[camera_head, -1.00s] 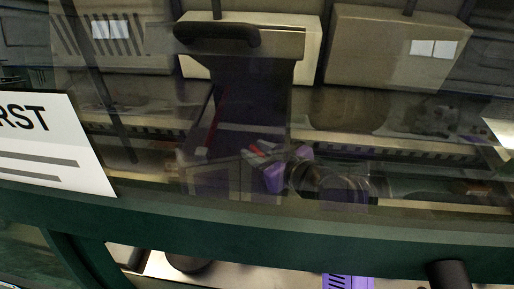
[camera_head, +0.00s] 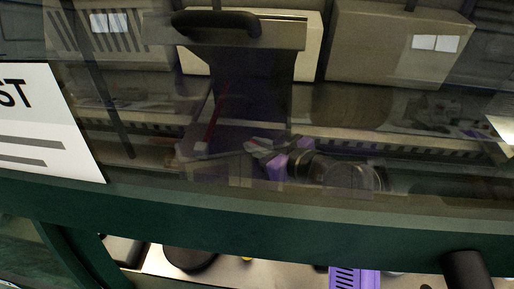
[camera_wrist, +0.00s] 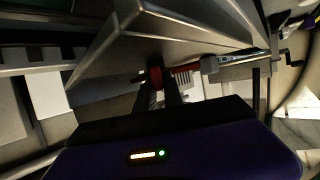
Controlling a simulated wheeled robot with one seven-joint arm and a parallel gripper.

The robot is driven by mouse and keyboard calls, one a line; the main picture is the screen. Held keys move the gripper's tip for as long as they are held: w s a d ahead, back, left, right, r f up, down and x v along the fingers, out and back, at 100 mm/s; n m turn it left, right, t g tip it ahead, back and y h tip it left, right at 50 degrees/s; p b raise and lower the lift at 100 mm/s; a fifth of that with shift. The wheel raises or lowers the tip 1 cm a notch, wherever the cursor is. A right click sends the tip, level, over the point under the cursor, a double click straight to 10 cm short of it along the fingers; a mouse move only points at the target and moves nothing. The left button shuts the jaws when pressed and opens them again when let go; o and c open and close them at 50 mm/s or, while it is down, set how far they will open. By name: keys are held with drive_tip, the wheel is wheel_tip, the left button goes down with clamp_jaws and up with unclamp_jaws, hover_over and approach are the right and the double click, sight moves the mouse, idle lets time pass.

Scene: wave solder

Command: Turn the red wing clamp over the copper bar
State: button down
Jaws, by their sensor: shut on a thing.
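In the wrist view my gripper (camera_wrist: 160,92) has its dark fingers close together on a red piece, the red wing clamp (camera_wrist: 155,76). A red ribbed length with a grey knob (camera_wrist: 208,65) extends right of the fingers. In the head view my gripper (camera_head: 257,145), with purple parts behind it, shows dimly through a dark glass pane. A slanted red rod (camera_head: 216,112) stands to its left; I cannot tell whether it belongs to the clamp. I cannot make out the copper bar in either view.
A tinted pane with a black handle (camera_head: 215,24) and a green frame (camera_head: 200,215) stands between the head camera and my gripper. A white sign (camera_head: 45,125) is at the left. In the wrist view a large grey sloping metal hood (camera_wrist: 180,35) is close above the fingers.

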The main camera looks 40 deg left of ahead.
drive_tip(key=n+g+b, duration=0.1)
drive_tip(key=b, duration=0.1)
drive_tip(key=n+g+b, duration=0.1)
drive_tip(key=g+b, duration=0.1)
drive_tip(key=shift+w+f+n+b, duration=0.1)
drive_tip(key=shift+f+n+b, duration=0.2)
drive_tip(key=shift+b, duration=0.05)
drive_tip(key=n+g+b, duration=0.2)
drive_tip(key=g+b, duration=0.1)
drive_tip(key=shift+r+n+b, duration=0.2)
drive_tip(key=shift+n+b, duration=0.2)
drive_tip(key=shift+r+g+h, duration=0.1)
drive_tip(key=shift+g+h, duration=0.3)
drive_tip(key=c, duration=1.5)
unclamp_jaws()
drive_tip(key=shift+o, duration=0.2)
drive_tip(key=shift+b+v, duration=0.45)
drive_tip(key=shift+v, duration=3.45)
drive_tip(key=shift+d, duration=0.1)
